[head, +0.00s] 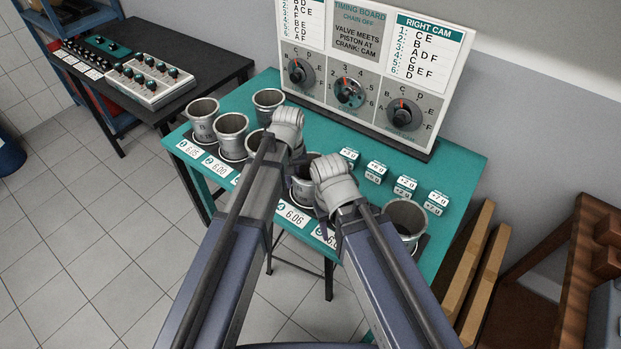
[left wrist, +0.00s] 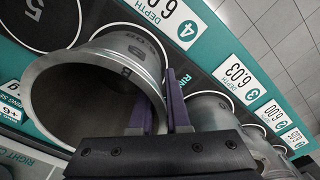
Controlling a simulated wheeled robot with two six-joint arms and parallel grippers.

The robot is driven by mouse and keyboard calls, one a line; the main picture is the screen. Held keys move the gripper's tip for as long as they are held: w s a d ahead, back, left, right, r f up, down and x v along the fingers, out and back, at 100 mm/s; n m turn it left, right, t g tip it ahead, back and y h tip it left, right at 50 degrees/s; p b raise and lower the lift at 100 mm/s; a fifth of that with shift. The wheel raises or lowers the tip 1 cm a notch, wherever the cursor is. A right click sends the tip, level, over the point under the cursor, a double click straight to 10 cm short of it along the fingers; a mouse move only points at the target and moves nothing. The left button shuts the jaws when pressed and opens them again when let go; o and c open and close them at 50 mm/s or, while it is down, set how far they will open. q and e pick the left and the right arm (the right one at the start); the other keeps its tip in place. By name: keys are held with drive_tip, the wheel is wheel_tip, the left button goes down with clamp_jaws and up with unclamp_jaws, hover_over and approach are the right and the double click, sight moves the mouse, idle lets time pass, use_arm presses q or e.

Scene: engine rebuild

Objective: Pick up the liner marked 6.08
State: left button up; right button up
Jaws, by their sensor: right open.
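Grey metal liners stand on the teal bench by numbered depth cards. No card reading 6.08 is legible. The 6.06 card (head: 292,214) is clear; the card to its right (head: 322,236) is partly covered. My left gripper (head: 294,152) is over the middle of the row, its fingertips hidden in the head view. In the left wrist view its purple fingers (left wrist: 157,112) straddle the wall of a wide-mouthed liner (left wrist: 75,95) beside card 4, one inside and one outside; a firm grip is unclear. My right gripper (head: 322,205) is open, by a liner (head: 302,190).
Several liners stand at the left, including one (head: 202,112) near the 6.05 card (head: 188,148). Another liner (head: 405,218) stands at the right. Small white-and-teal boxes (head: 376,171) line the back, before the timing board (head: 372,60). Recess 5 (left wrist: 45,22) looks empty.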

use_arm(q)
clamp_jaws()
idle(0.9)
drive_tip(key=shift+r, duration=0.1)
use_arm(e)
drive_tip(key=shift+r, duration=0.1)
